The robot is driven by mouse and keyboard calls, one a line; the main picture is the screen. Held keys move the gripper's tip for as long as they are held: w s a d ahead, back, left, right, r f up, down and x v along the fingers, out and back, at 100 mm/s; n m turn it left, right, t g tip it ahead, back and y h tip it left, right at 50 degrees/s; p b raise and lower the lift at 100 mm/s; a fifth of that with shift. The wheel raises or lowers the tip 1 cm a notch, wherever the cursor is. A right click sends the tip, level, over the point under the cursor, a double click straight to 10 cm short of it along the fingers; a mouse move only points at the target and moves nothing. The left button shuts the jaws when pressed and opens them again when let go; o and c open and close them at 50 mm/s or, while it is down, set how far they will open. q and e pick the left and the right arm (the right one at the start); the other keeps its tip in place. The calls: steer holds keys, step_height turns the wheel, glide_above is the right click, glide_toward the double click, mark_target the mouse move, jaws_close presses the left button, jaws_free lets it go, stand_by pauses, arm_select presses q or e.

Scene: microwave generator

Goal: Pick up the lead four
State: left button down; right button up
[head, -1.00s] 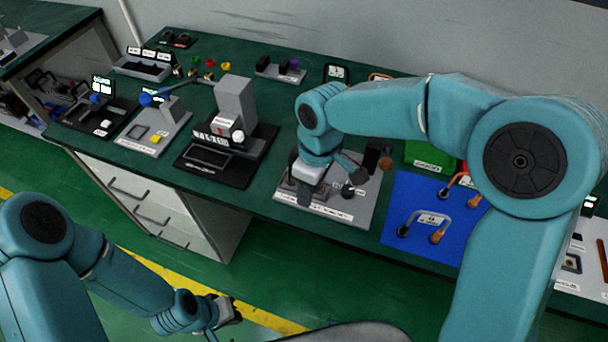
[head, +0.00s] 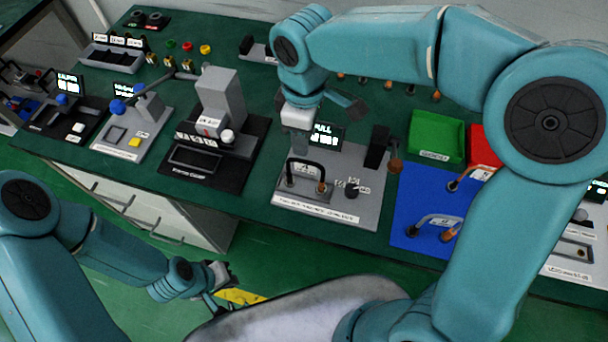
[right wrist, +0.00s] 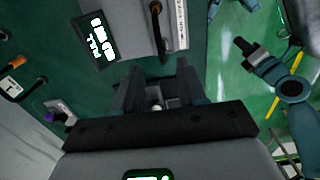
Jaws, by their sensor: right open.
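I cannot read which lead is number four. One dark lead (head: 306,165) with a brown plug stands arched on the grey tester plate (head: 355,210). Labelled leads lie on the blue mat (head: 410,200); one grey lead (head: 437,218) has an orange plug. More orange-tipped leads show behind my right arm, partly hidden. My right gripper (head: 297,145) is open, pointing down, over the back left of the tester plate. The right wrist view shows its fingers apart (right wrist: 160,85) with no lead between them. My left gripper (head: 222,280) is low in front of the bench, its jaws unclear.
A green bin (head: 436,137) and a red bin (head: 484,148) stand behind the blue mat. A black press (head: 225,120) stands left of the tester. A lit display (head: 326,136) is close beside my right gripper. Bare green bench (head: 270,205) lies between press and tester.

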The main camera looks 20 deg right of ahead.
mark_target(305, 162)
step_height(305, 162, down, 8)
steer(key=shift+r, duration=0.25)
steer(key=shift+f, duration=0.35)
steer(key=shift+s+f, duration=0.15)
steer(key=shift+s, duration=0.05)
steer(key=f, duration=0.1)
steer(key=f+p, duration=0.1)
steer(key=f, duration=0.3)
steer(key=shift+w+d+p, duration=0.15)
steer(key=shift+w+p, duration=0.1)
steer(key=shift+p, duration=0.05)
steer(key=shift+s, duration=0.2)
steer(key=shift+w, duration=0.15)
jaws_close()
